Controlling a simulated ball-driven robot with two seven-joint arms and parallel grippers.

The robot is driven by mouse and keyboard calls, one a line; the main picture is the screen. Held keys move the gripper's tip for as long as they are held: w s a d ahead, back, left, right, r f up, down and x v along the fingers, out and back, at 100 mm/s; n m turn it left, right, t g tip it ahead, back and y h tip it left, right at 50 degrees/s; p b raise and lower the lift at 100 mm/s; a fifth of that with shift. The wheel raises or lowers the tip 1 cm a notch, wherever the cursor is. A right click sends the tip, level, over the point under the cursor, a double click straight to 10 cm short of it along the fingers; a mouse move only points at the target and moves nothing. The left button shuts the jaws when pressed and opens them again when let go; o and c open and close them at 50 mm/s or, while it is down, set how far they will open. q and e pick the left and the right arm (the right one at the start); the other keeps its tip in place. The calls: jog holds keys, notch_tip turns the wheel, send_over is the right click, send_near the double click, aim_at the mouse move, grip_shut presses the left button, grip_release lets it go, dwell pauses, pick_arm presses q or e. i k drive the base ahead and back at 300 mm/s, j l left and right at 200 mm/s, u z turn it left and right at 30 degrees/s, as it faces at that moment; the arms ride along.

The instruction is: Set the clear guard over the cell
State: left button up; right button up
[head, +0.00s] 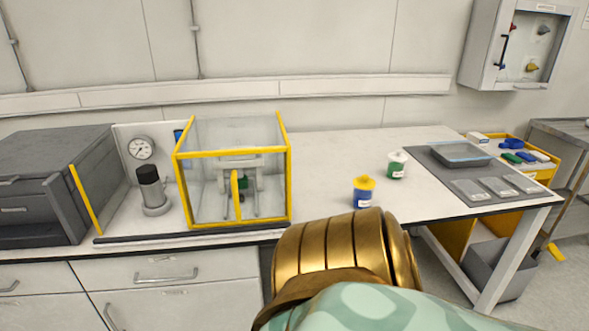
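The clear guard (211,187) is a see-through box with yellow edges, upright on the left part of the bench. A yellow upright handle (234,195) is on its front face. The cell (240,164), a grey frame with upright posts and a small green part, shows through the panels and appears to be inside the guard. Whether the guard's bottom edge sits flush on the bench all round cannot be told. Neither of my grippers is in view; only a gold and pale-green part of my arm shows at the bottom centre.
A grey and black cylinder (152,190) and a gauge (141,148) stand left of the guard. A dark rail (150,237) runs along the front edge. Blue (364,192) and green (397,164) pots stand to the right, before a grey mat (447,178). The back middle bench is clear.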

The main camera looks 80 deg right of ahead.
aim_at(175, 156)
jog(key=z, duration=2.15)
